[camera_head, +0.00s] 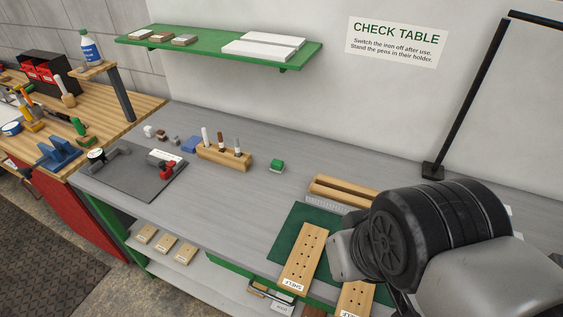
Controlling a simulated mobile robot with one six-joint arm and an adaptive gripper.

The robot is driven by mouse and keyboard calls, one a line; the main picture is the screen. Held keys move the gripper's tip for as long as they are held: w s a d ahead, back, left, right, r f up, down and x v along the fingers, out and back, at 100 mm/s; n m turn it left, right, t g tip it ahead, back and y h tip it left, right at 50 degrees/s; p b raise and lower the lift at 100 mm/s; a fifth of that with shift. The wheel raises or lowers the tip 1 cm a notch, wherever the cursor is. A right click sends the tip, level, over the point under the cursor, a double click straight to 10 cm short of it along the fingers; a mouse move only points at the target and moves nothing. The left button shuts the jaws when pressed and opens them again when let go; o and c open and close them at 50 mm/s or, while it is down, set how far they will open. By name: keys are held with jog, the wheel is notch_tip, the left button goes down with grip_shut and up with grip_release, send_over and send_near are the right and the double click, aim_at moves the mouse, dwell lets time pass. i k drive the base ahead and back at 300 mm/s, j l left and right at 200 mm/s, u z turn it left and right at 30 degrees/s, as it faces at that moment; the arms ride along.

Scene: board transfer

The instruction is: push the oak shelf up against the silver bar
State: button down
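A light wooden board with rows of dark holes and a label that seems to read SHELF (303,255) lies over a dark green mat (290,232), its near end at the table's front edge. A second similar labelled board (356,297) is to its right, partly cut off by the frame and covered by my arm. I cannot tell from colour alone which is the oak shelf. A pale grey strip (335,199), possibly the silver bar, lies behind the mat; my arm hides its right part. My gripper is not visible; only my arm's links show at the lower right.
A slotted wooden block (343,190) sits behind the grey strip. A pen holder (224,157), a green-topped block (277,166) and a dark grey mat (135,175) stand left. A green wall shelf (205,45) hangs above. The grey tabletop (235,205) is clear in the middle.

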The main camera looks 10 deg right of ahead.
aim_at(297, 277)
jog(key=i+j, duration=0.1)
jog(key=j, duration=0.25)
jog(key=i+j, duration=0.1)
jog(key=j, duration=0.25)
jog(key=i+j, duration=0.1)
jog(key=j, duration=0.25)
jog(key=z, duration=1.65)
